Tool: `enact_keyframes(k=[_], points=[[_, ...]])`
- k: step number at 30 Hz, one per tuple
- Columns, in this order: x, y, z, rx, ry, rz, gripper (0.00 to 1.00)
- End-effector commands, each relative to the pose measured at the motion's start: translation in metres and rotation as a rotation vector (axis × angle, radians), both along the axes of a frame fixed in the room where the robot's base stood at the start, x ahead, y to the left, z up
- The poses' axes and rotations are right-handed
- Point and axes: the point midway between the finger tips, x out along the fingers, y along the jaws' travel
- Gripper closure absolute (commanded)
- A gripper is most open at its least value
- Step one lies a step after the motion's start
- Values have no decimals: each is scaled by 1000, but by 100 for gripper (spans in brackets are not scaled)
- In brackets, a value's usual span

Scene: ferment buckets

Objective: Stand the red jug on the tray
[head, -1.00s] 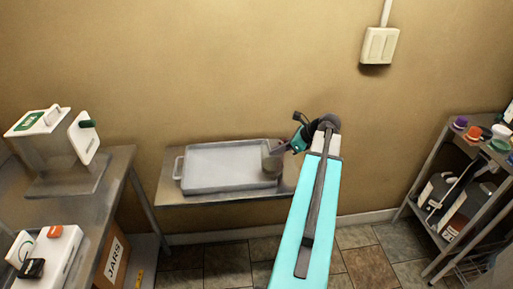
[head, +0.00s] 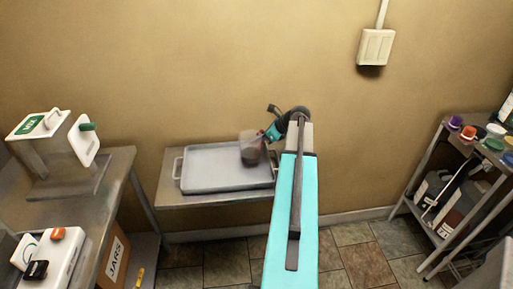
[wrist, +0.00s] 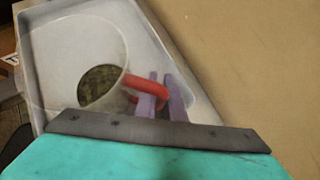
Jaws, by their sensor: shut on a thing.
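The jug (head: 251,146) is clear-walled with a dark content and a red handle. In the head view it is upright over the right part of the grey tray (head: 208,180). In the wrist view the jug (wrist: 124,60) shows from above, with its red handle (wrist: 140,84) between my fingers. My gripper (head: 265,137) is shut on that handle, to the right of the jug. The tray also shows in the wrist view (wrist: 45,60), around and below the jug. I cannot tell whether the jug's base touches the tray.
The tray lies on a metal shelf (head: 190,200) against the wall. A bench (head: 100,190) with white-lidded containers stands at the left. A rack (head: 437,165) with coloured caps and bottles stands at the right. The left part of the tray is bare.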

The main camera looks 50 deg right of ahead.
Motion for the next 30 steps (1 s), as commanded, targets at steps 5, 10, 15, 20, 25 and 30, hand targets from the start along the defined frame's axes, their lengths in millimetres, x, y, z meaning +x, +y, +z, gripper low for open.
enact_keyframes(k=[5, 10, 15, 20, 25, 30], points=[[0, 0, -3, 1, 0, -1, 100], [-1, 0, -16, 2, 2, -1, 100], [-1, -1, -30, 1, 0, -1, 100], [-1, -1, -35, 0, 0, -1, 100], [-1, -1, -35, 0, 0, -1, 100], [-1, -1, -37, 0, 0, -1, 100]])
